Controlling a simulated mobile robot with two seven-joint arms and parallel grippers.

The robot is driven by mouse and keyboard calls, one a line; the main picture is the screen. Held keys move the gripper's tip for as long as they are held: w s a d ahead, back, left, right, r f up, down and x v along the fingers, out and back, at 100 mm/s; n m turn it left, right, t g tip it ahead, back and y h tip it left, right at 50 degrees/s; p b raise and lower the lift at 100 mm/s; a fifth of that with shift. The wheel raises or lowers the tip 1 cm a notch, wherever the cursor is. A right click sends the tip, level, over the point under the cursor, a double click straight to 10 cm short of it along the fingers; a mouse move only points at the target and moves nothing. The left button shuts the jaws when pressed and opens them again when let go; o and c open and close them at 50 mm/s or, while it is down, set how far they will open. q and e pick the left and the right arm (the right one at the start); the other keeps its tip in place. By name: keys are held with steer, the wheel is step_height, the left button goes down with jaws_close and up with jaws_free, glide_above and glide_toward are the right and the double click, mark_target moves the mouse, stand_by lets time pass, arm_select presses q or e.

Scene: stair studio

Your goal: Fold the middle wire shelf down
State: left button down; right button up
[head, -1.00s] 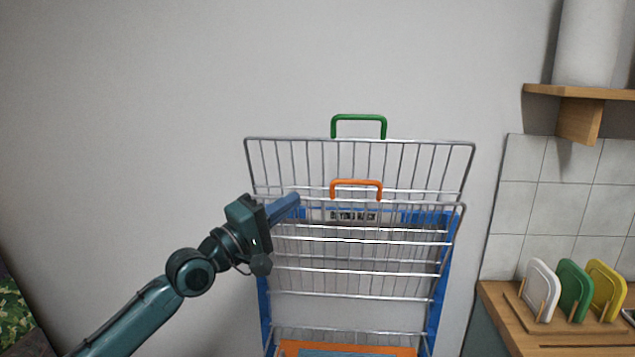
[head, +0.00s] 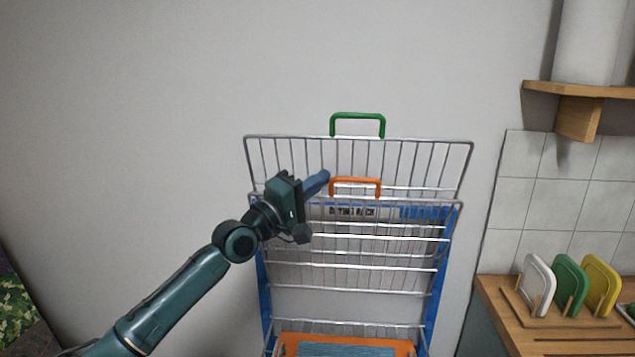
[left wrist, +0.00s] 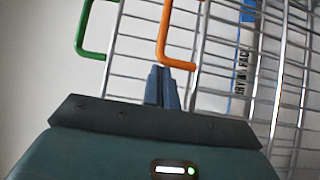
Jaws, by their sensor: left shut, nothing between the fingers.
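The drying rack stands against the wall with a blue frame (head: 437,275). A wire shelf with an orange handle (head: 356,180) stands raised in front of another raised wire shelf with a green handle (head: 357,115). My left gripper (head: 324,177) is shut and empty, just left of the orange handle. In the left wrist view, the fingertips (left wrist: 162,70) are beside one end of the orange handle (left wrist: 163,28); I cannot tell if they touch. The green handle (left wrist: 82,30) is further left there. My right gripper is not in view.
An orange-edged bottom part (head: 405,348) of the rack shows low down. On the right is a wooden counter (head: 510,320) with white, green and yellow boards (head: 570,282), below a wooden wall shelf (head: 580,91). The wall left of the rack is bare.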

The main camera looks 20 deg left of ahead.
arm_select(q)
steer(key=s+d+f+m+h+b, duration=0.3)
steer(key=s+f+m+h+b, duration=0.15)
steer(key=s+f+b, duration=0.55)
steer(key=s+d+f+m+h+b, duration=0.2)
steer(key=s+f+m+h+b, duration=0.25)
steer(key=s+f+b, duration=0.4)
steer(key=s+d+f+m+g+h+b, duration=0.1)
steer(key=s+f+m+g+h+b, duration=0.2)
steer(key=f+m+b, duration=0.3)
steer(key=s+d+f+m+g+h+b, duration=0.1)
steer(key=s+f+m+g+h+b, duration=0.2)
steer(key=b, duration=1.1)
step_height(320, 180, down, 6)
steer(key=m+g+h, duration=0.2)
steer(key=m+g, duration=0.1)
steer(key=m, duration=0.1)
steer(key=shift+r+b, duration=0.2)
steer(key=shift+b, duration=0.15)
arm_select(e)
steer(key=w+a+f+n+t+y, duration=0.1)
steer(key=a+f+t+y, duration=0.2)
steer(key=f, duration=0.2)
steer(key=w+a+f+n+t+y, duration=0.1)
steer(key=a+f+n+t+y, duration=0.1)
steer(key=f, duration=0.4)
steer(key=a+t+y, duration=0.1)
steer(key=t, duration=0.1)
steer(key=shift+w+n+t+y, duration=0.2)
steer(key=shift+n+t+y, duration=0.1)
